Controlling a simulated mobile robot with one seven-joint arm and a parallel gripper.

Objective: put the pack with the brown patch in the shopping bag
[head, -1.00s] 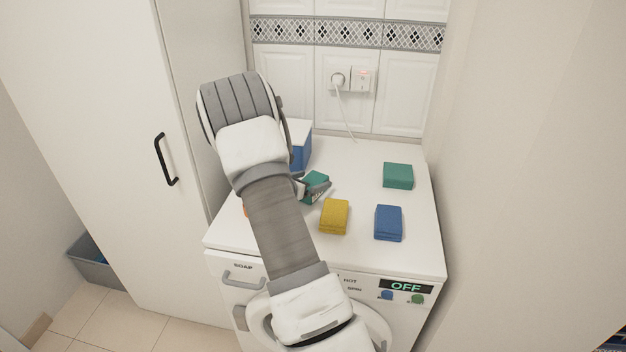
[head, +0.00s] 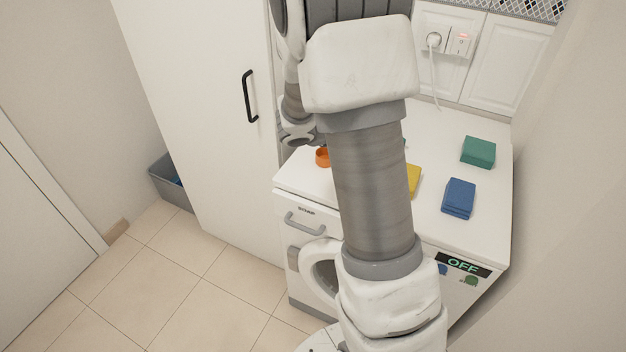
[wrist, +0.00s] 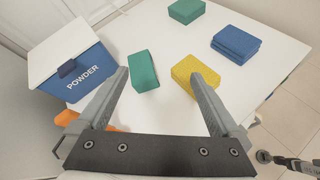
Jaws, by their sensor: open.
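My gripper (wrist: 160,76) is open and empty in the wrist view, above the white washing machine top (wrist: 160,28). A green pack (wrist: 143,70) lies ahead of the jaws, near the left fingertip. A yellow pack (wrist: 190,67) lies by the right fingertip, partly covered by it. A blue pack (wrist: 236,43) and a second green pack (wrist: 186,10) lie farther off; the head view also shows this blue pack (head: 458,198) and green pack (head: 478,152). I see no brown patch on any visible face. No shopping bag shows. My arm hides the jaws in the head view.
A blue POWDER box with a white lid (wrist: 75,62) stands left of the jaws. An orange item (head: 322,157) sits near the machine's left edge. A tall white cabinet (head: 205,100) flanks the machine. A grey bin (head: 168,180) stands on otherwise clear tiled floor (head: 150,270).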

